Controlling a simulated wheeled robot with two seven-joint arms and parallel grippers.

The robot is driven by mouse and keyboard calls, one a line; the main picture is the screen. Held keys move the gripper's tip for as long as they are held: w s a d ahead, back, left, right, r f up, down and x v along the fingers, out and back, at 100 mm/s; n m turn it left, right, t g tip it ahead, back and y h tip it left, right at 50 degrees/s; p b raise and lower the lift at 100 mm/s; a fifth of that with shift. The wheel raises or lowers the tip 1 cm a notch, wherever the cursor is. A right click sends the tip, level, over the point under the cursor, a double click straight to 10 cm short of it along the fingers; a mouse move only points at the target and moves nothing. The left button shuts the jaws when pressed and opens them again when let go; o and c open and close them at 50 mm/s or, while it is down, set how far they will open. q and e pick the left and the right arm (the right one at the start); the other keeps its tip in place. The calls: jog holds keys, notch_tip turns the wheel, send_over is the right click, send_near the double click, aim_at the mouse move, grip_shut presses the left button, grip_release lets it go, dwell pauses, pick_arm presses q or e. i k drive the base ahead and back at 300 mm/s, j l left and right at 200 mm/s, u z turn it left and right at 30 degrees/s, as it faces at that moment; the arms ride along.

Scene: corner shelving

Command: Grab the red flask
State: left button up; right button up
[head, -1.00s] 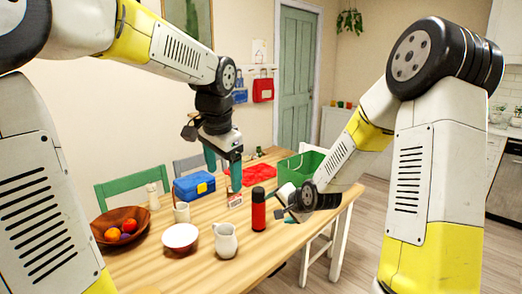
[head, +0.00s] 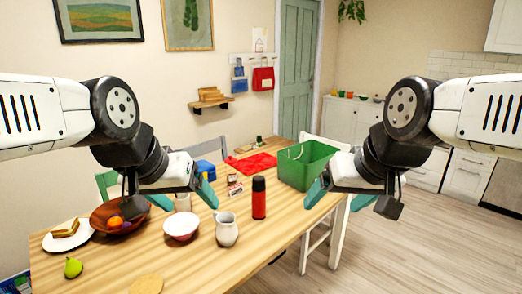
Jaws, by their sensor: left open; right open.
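The red flask (head: 259,200) stands upright on the wooden table (head: 200,262), right of the middle. It has a black cap and nothing covers it. My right gripper (head: 331,206) is open and empty, right of the flask near the table's right edge. Neither gripper touches the flask.
A cream pitcher (head: 227,232) and a white bowl (head: 180,226) stand left of the flask. A green basket (head: 305,168) is behind it to the right. A brown fruit bowl (head: 101,221), a sandwich plate (head: 78,240) and a pear (head: 73,267) are at left. The front table area is mostly clear.

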aim_at(259, 199)
jog(key=i+l+u, duration=0.25)
jog(key=u, duration=0.15)
jog(key=i+l+u, duration=0.45)
